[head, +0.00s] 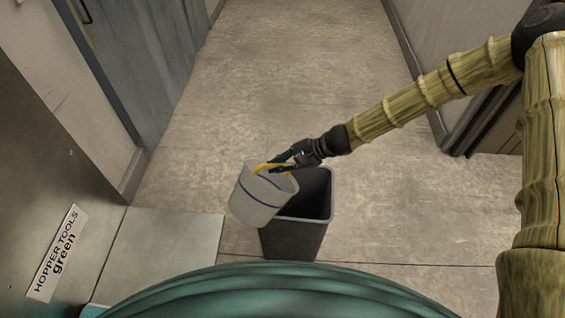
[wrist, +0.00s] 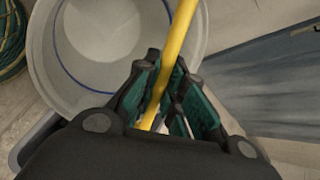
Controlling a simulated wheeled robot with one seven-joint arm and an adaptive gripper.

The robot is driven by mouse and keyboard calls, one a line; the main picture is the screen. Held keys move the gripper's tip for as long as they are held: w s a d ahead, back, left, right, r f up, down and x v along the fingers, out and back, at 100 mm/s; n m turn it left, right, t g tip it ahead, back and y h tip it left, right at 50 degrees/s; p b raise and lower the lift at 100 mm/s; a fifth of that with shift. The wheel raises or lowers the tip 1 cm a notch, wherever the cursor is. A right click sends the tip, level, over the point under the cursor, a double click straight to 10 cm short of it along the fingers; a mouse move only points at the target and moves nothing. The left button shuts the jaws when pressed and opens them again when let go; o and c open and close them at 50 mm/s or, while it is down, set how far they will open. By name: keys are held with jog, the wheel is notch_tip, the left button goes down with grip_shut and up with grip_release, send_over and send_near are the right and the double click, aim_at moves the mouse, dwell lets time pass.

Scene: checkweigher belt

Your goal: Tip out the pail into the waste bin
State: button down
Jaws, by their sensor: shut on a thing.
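A pale grey pail (head: 262,196) with a dark blue line round it hangs tilted, its rim toward the upper right in the head view. My gripper (head: 284,166) is shut on the pail's yellow handle (head: 262,167). In the wrist view the handle (wrist: 177,50) runs between the fingers of my gripper (wrist: 160,80), and the pail (wrist: 120,30) shows a pale, seemingly empty inside. The dark grey waste bin (head: 292,238) stands on the floor, open at the top. The pail is over and beside the bin's left rim and hides part of it; whether they touch I cannot tell.
A grey cabinet with a "HOPPER TOOLS green" label (head: 56,253) stands at the left, with a pale flat surface (head: 160,258) beside it. A blue-grey door (head: 140,60) is at the upper left. The concrete floor (head: 280,70) beyond the bin is clear.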

aim_at(266, 166)
jog(key=shift+s+a+r+t+h+b, duration=0.3)
jog(key=shift+s+a+b, duration=0.05)
jog(key=shift+b, duration=0.1)
jog(key=shift+s+a+f+n+b, duration=0.1)
jog(key=shift+n+b, duration=0.2)
jog(key=shift+b, duration=0.25)
jog(key=t+h+b, duration=0.1)
jog(key=b, duration=0.1)
jog(key=s+a+r+n+h+b, duration=0.1)
jog(key=b, duration=0.2)
jog(key=shift+s+a+t+h, duration=0.1)
jog(key=shift+t+h, duration=0.2)
jog(key=shift+t, duration=0.1)
jog(key=shift+s+a+r+n+t+h+b, duration=0.3)
jog(key=shift+s+a+r+t+h+b, duration=0.1)
jog(key=shift+t+h+b, duration=0.25)
jog(key=shift+s+a+r+n+t+h+b, duration=0.3)
jog(key=shift+r+t+h+b, duration=0.1)
jog(key=shift+t+h+b, duration=0.2)
